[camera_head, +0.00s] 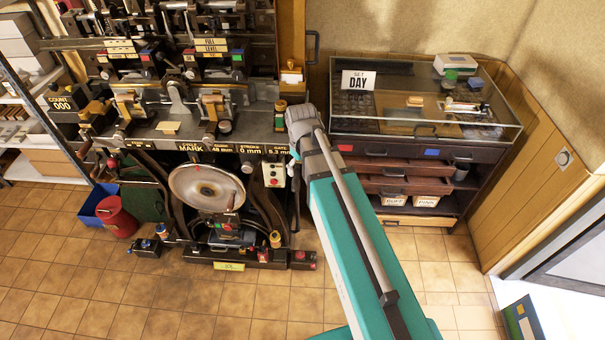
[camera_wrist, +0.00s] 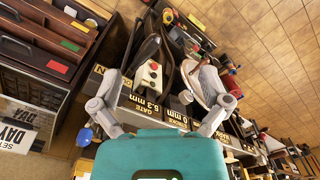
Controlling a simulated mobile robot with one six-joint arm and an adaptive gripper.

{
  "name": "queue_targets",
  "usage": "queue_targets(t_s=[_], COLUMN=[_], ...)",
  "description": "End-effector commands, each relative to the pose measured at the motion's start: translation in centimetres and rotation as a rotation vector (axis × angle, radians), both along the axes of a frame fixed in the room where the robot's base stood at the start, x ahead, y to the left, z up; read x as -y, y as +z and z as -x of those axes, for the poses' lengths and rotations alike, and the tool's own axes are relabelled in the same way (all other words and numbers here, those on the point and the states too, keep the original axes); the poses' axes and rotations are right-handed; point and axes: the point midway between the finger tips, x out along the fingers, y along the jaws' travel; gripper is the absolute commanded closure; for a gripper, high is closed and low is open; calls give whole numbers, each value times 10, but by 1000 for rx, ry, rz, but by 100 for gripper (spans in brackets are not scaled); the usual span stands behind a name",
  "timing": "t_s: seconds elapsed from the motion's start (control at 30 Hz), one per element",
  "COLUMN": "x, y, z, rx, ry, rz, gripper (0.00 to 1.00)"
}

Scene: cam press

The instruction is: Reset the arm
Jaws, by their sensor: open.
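My teal arm (camera_head: 345,235) reaches up from the bottom right in the head view and ends at a grey wrist joint (camera_head: 304,122), between the press and the glass case. My gripper (camera_wrist: 158,80) shows in the wrist view with its two grey fingers spread apart and nothing between them. The control box also shows in the head view (camera_head: 273,174), just left of my wrist. The fingers are not clear in the head view.
The cam press with its round disc (camera_head: 206,188) stands left of my arm. A glass-topped case (camera_head: 425,125) with drawers and a DAY sign (camera_head: 358,81) stands to the right. A red bucket (camera_head: 117,217) is on the floor at left. The tiled floor in front is mostly clear.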

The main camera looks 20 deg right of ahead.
Motion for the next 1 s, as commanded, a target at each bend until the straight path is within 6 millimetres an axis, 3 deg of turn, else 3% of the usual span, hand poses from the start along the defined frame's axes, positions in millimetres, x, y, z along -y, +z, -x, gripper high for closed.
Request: queue_targets(t_s=[0.73,1.0], x=[-1,-1], y=[-3,-28], z=[4,34], rx=[0,0], ry=[-18,-135], rz=[0,0], gripper=[4,4])
